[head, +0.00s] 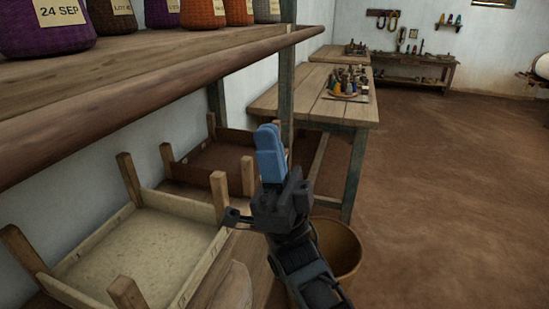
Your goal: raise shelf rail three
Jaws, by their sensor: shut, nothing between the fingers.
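A wooden shelf (130,75) runs along the left wall, with a rounded brown rail (150,104) along its front edge. The rail ends near an upright post at the right. I cannot tell from this view which number this rail has. My gripper (268,130) points upward with its blue fingers shut together and nothing between them. It is in front of the shelf's right end, below the height of the rail's end, and appears apart from the rail.
Several labelled yarn cones (117,16) stand on the shelf. Below are a pale tray with corner posts (185,205) and a darker wooden tray (215,180). A round bin (345,245) stands behind my arm. A wooden table (290,103) stands beyond. The floor at right is clear.

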